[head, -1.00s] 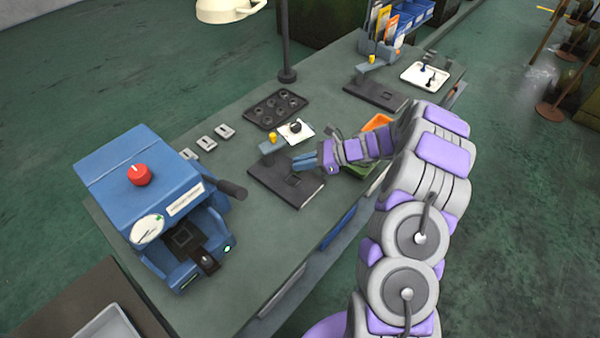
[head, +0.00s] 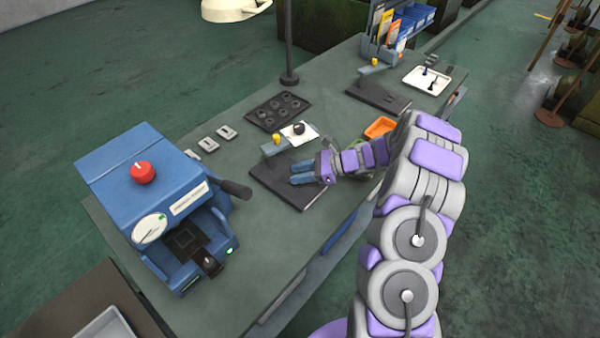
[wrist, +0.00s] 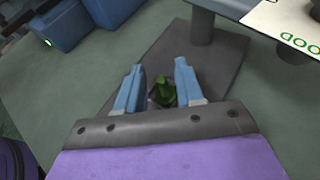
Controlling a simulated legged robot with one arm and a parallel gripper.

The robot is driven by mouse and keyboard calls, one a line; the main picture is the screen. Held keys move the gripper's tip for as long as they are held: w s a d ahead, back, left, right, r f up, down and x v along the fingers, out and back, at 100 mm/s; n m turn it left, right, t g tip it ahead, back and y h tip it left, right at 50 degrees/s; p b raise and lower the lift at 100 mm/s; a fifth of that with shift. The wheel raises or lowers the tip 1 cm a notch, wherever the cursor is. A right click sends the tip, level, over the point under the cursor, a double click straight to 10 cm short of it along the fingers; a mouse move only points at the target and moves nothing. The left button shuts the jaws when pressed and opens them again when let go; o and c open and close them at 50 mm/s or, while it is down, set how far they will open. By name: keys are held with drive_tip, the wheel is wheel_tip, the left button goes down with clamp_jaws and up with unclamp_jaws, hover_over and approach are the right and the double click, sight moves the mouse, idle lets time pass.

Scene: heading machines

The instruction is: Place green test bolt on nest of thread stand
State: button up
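The thread stand (head: 262,181) is a dark flat plate with a grey post and yellow knob at its back. My gripper (head: 293,174) is low over the plate, its two blue fingers spread apart. In the wrist view my gripper (wrist: 158,68) is open, with the green test bolt (wrist: 163,92) between the fingers and visible gaps on both sides. The bolt appears upright at the dark nest (wrist: 182,97) on the plate (wrist: 205,68); its lower end is hard to see, so I cannot tell how fully it is seated. The head view hides bolt and nest behind my fingers.
A blue machine (head: 150,180) with a red knob stands at the left. Behind the stand are a white card (head: 300,132) and a black tray with round pockets (head: 278,110). An orange tray (head: 380,127) is right of my gripper. A second dark stand (head: 378,97) lies farther back.

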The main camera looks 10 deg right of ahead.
drive_tip(key=shift+d+r, duration=0.1)
drive_tip(key=shift+d, duration=0.45)
drive_tip(key=p+v, duration=0.3)
drive_tip(key=v, duration=0.8)
drive_tip(key=s+a+r+n+g+h, duration=0.4)
drive_tip(key=s+a+r+n+g, duration=0.2)
drive_tip(key=s+a+r+n, duration=0.65)
drive_tip(key=s+r+n+h, duration=0.2)
drive_tip(key=s+n+h, duration=0.2)
drive_tip(key=s, duration=0.9)
drive_tip(key=s+d+r+n+h, duration=0.1)
drive_tip(key=s+n+h, duration=0.3)
drive_tip(key=s, duration=1)
drive_tip(key=shift+d+r+n+h, duration=0.2)
drive_tip(key=shift+r+n+h, duration=0.2)
drive_tip(key=shift+n, duration=0.05)
